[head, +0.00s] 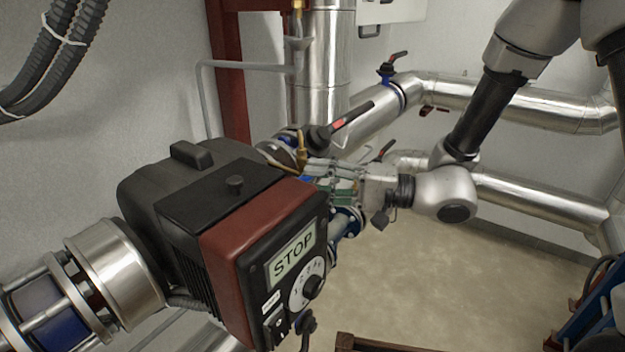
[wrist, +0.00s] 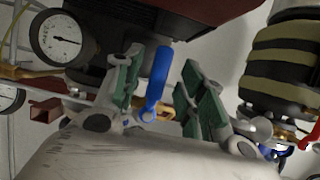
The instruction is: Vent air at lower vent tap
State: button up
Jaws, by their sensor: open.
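In the wrist view a small blue lever (wrist: 158,75) stands between the two green-padded fingers of my gripper (wrist: 160,72). It looks like the handle of the lower vent tap; the tap's body is mostly hidden. The fingers are open on either side of the lever, and I see a gap on both sides. In the head view my gripper (head: 316,178) reaches in from the right, behind the pump unit. Only a small bit of blue shows by its fingertips there, and the tap itself cannot be made out.
A pump unit with a STOP display (head: 292,255) stands close in front. A black valve lever with a red mark (head: 345,118) is just above my gripper. Silver pipes (head: 480,103) run behind. A round gauge (wrist: 65,38) is left of the fingers. Open floor (head: 440,275) lies at the right.

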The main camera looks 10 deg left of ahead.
jog(key=shift+a, duration=0.9)
grip_shut()
